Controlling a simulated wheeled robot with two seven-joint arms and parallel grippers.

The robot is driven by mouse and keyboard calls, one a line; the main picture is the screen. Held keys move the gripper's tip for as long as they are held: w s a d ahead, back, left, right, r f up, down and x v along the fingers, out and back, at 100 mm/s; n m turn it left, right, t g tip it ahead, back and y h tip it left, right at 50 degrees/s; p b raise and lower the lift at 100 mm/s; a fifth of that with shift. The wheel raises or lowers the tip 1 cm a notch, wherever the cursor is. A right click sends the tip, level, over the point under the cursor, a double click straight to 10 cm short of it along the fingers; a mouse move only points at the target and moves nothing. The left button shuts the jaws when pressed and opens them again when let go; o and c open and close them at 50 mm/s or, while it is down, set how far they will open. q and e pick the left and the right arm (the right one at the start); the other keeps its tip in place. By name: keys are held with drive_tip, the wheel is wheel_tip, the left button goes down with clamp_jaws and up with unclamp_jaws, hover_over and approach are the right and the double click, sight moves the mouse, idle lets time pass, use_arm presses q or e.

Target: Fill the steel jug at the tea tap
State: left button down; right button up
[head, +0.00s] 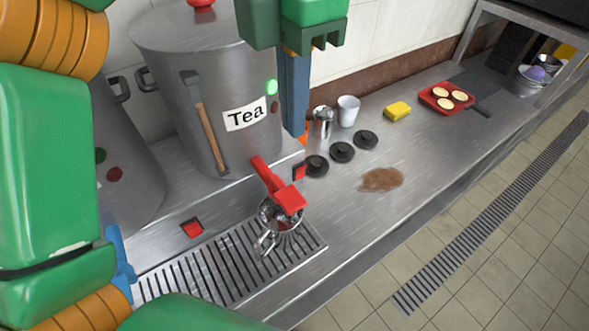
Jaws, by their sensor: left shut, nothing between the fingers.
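The steel jug (265,242) stands on the slotted drip tray (170,288), directly under the tea tap (288,198). The red tap hides part of its mouth, and I cannot tell how full it is. The tap is on the front of the large steel urn labelled Tea (222,75), where a green light glows. My left gripper (299,130) points down from the top, beside the urn's right side in the picture, above and behind the tap. Its blue fingers are shut and empty, apart from the jug. My right gripper is not in view.
Black discs (342,152), a steel shaker (322,120), a white cup (348,110) and a yellow sponge (397,110) sit right. A brown spill (381,179) marks the counter.

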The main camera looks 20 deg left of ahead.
use_arm(q)
drive_tip(key=s, duration=0.1)
drive_tip(key=b, duration=0.2)
approach(292, 200)
drive_tip(key=shift+w+a+f, duration=0.1)
drive_tip(key=shift+w+f, duration=0.25)
drive_tip(key=f, duration=0.3)
drive_tip(key=f+p, duration=0.1)
drive_tip(key=f, duration=0.1)
drive_tip(key=shift+s, duration=0.4)
drive_tip(key=shift+w+f, duration=0.2)
drive_tip(key=shift+f, duration=0.4)
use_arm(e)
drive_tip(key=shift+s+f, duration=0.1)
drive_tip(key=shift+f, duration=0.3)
use_arm(q)
drive_tip(key=shift+s, duration=0.1)
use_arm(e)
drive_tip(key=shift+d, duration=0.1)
